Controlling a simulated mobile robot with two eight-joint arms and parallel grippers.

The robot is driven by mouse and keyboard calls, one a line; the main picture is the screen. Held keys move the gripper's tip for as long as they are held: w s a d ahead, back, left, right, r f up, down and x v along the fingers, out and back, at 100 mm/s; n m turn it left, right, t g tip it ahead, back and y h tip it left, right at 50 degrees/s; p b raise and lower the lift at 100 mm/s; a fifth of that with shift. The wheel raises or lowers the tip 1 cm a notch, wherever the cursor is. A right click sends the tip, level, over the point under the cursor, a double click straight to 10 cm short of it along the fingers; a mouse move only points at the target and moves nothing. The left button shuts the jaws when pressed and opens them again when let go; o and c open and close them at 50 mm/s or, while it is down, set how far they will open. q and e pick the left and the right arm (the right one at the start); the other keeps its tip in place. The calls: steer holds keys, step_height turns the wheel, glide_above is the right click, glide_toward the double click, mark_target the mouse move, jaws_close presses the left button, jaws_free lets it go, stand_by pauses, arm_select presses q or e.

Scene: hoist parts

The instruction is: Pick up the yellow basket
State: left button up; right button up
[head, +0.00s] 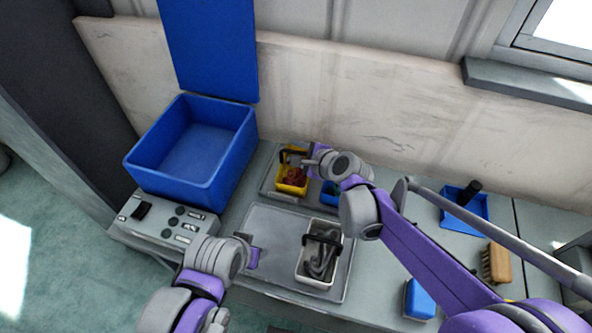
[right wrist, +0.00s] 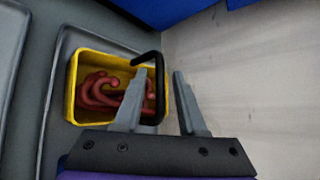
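The yellow basket (head: 291,189) stands on the back tray, left of the middle of the bench. It holds reddish hook-like parts and has a black handle. In the right wrist view the basket (right wrist: 73,88) is at left, and its handle (right wrist: 160,75) arches up between my finger tips. My right gripper (right wrist: 160,72) is open, one finger on each side of the handle in the picture; contact cannot be told. In the head view it (head: 310,163) is at the basket's right side. My left gripper (head: 250,247) is over the front tray's left part; its opening is unclear.
A white basket (head: 309,279) with grey parts stands on the front tray (head: 270,225). A blue basket (head: 329,197) is partly hidden behind my right arm. A large open blue box (head: 170,178) stands at left. A wall (head: 400,120) rises close behind.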

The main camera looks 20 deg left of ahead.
jaws_close()
stand_by(1.2)
